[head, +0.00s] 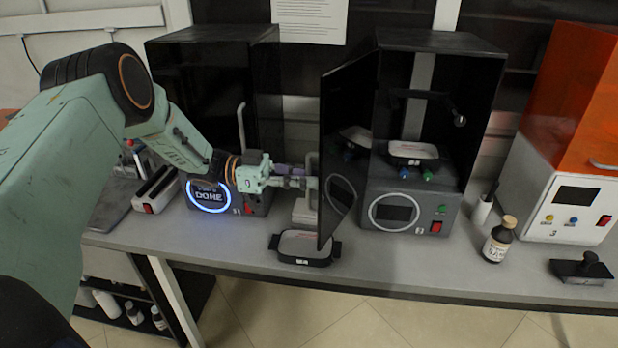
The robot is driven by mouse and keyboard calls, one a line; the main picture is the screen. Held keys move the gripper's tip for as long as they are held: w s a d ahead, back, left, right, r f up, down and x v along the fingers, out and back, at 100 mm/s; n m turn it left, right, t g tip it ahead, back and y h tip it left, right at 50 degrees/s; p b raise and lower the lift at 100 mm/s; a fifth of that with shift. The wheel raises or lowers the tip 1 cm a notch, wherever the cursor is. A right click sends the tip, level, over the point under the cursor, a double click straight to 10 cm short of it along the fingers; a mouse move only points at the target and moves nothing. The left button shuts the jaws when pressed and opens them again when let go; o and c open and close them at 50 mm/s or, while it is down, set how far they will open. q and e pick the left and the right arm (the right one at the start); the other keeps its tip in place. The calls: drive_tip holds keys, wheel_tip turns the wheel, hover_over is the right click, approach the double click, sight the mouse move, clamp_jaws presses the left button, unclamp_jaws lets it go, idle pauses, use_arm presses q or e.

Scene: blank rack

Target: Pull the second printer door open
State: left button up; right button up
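The second printer (440,45) is a black cabinet on a grey base marked 2, with a dark round display. Its dark glossy door (340,150) stands swung well open, hinged on the left, its free edge toward me. Inside, a build tray (412,152) shows in the opening. My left gripper (308,182) reaches in from the left, its fingertips at the outer face of the door, by a pale grey upright piece that may be its handle. Whether the fingers close on it is too small to tell. My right gripper is not in view.
The first printer (205,75) stands left, shut, its ring lit and reading DONE. A tray (304,247) lies on the bench below the open door's edge. A brown bottle (498,240), a black tool (582,268) and an orange printer (575,95) stand right.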

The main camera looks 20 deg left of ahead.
use_arm(q)
drive_tip(key=v, duration=1.1)
drive_tip(key=shift+s+a, duration=0.2)
drive_tip(key=shift+s+a, duration=0.1)
drive_tip(key=shift+s, duration=0.05)
